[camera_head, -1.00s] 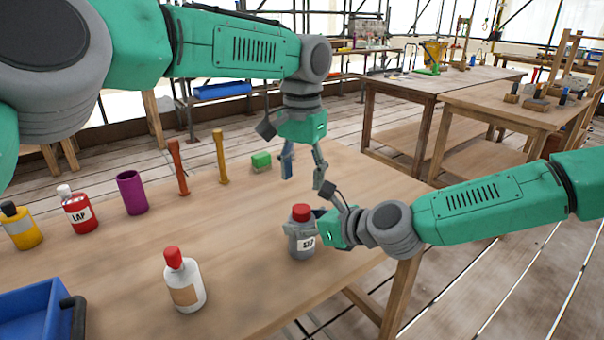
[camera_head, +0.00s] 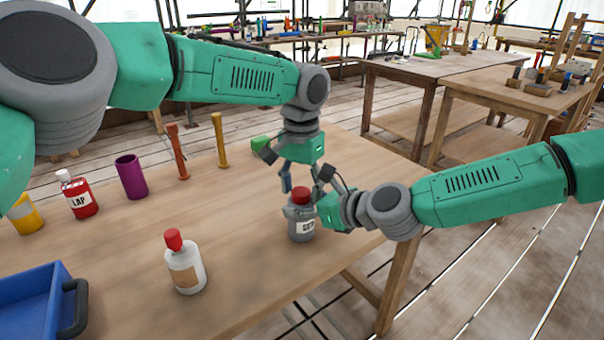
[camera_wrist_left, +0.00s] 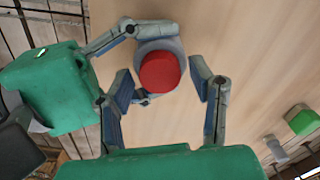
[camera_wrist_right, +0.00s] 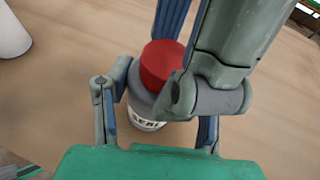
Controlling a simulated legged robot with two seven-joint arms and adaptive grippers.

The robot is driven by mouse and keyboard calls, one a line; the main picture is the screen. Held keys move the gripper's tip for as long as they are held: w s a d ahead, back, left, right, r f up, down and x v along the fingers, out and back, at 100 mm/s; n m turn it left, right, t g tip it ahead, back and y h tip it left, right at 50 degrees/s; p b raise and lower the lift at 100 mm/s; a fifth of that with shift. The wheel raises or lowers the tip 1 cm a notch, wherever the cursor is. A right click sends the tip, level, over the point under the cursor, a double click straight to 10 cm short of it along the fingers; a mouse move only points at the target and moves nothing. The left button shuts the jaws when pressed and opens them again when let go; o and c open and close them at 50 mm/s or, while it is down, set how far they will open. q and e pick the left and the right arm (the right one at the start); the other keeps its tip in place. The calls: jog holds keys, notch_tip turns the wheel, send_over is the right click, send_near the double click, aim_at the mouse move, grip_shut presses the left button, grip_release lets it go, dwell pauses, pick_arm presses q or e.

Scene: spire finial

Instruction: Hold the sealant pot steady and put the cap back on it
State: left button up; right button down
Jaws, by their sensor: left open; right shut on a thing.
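The grey sealant pot (camera_head: 301,230) stands upright near the table's front right edge. Its label is partly hidden. A red cap (camera_head: 301,194) sits on top of it; I cannot tell whether it is tightened. My right gripper (camera_head: 310,210) is shut on the pot's sides, also seen in the right wrist view around the grey pot (camera_wrist_right: 143,104). My left gripper (camera_head: 301,186) points down from above, open, with its fingers on either side of the red cap (camera_wrist_left: 160,72) and apart from it in the left wrist view. In the right wrist view, a left finger partly covers the cap.
A white bottle with a red top (camera_head: 185,265) stands left of the pot. Further left are a blue bin (camera_head: 35,300), a red bottle (camera_head: 78,195), a purple cup (camera_head: 131,177) and two upright tools. A green block (camera_head: 260,143) lies behind my left gripper.

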pick_arm(q)
jog(key=shift+f, duration=0.35)
grip_shut()
jog(key=m, duration=0.6)
jog(key=shift+o, duration=0.9)
grip_release()
notch_tip(320, 180, up, 12)
jog(key=shift+w, duration=0.15)
